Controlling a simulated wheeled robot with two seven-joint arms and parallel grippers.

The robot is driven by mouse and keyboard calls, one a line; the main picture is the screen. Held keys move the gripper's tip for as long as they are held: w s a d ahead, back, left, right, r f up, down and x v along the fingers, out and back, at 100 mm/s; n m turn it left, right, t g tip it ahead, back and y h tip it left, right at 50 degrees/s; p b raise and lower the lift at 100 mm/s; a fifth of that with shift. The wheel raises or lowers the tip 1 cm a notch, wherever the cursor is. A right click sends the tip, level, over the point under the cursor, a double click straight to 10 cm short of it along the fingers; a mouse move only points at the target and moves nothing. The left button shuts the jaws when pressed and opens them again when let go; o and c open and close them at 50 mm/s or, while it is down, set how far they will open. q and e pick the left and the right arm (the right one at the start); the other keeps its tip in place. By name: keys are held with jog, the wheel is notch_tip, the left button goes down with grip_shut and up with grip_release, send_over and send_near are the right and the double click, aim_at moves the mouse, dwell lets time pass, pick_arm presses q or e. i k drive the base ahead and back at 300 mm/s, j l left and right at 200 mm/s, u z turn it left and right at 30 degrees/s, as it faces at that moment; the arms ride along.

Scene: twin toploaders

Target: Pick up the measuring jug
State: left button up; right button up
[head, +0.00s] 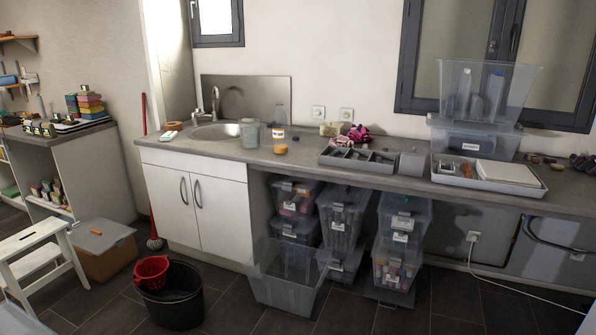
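A grey, cloudy-looking vessel (249,133) stands upright on the grey counter (225,152), just right of the sink. It may be the measuring jug, but it is too small here to make out a handle, spout or scale. A clear bottle with an orange-and-white label (279,136) stands close to its right. A small orange-topped jar (281,149) sits in front of the bottle. Neither of my grippers is in view.
The sink (215,131) is left of the vessel. A grey divided tray (357,160) and stacked clear bins (487,90) stand farther right. On the floor before the counter are a black bucket (172,308), an empty clear bin (287,290) and a white step stool (40,250).

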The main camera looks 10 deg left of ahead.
aim_at(250, 128)
jog(key=i+j+u, duration=0.15)
jog(key=i+u, duration=0.3)
jog(key=i, duration=0.3)
jog(key=i+l+u, duration=0.15)
jog(key=i+u, duration=0.3)
jog(key=i, duration=0.25)
jog(key=i+j+z, duration=0.25)
jog(key=i, duration=0.35)
jog(key=i+j+z, duration=0.2)
jog(key=i, duration=0.4)
jog(key=i+j+z, duration=0.25)
jog(key=i+j, duration=0.25)
jog(key=i, duration=0.1)
